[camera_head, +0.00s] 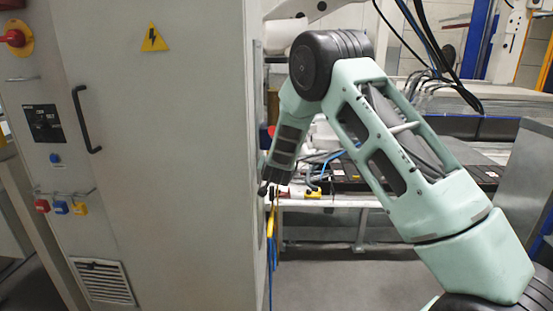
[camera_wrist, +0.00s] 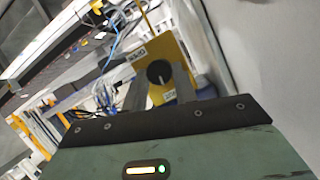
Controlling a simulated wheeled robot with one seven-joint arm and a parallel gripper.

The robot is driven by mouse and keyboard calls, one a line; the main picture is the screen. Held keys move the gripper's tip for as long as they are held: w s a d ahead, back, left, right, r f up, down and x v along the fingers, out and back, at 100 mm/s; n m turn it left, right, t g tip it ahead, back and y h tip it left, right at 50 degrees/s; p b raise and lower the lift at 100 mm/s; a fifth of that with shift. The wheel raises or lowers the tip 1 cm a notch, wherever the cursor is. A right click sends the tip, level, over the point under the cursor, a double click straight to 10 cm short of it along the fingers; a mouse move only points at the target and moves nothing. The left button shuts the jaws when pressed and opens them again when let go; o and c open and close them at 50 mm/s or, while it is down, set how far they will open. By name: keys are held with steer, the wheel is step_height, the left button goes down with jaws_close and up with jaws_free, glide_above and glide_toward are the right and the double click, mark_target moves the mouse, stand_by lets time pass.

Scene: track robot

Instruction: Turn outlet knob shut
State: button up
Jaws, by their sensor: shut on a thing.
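The outlet knob (camera_wrist: 157,72) is a round black knob with a pale pointer mark, on a yellow plate (camera_wrist: 145,50) with small labels, in the wrist view. My gripper (camera_wrist: 160,82) has its two grey fingers on either side of the knob and is shut on it. The pointer mark runs roughly downward in the wrist picture. In the head view my gripper (camera_head: 266,187) is at the right side of the big grey cabinet. There the knob and the fingertips are too small or hidden to make out.
The grey cabinet (camera_head: 160,180) fills the left, with a black handle (camera_head: 84,119) and a red switch (camera_head: 14,38) on its front. A bench (camera_head: 340,202) with cables stands behind my arm. Blue and yellow cables (camera_head: 270,240) hang below my gripper. The floor at lower middle is clear.

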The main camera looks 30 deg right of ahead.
steer(key=shift+n+p, duration=0.3)
steer(key=shift+p, duration=0.1)
steer(key=shift+f, duration=0.1)
steer(key=o, duration=1)
steer(key=v, duration=1.7)
steer(key=shift+a, duration=0.35)
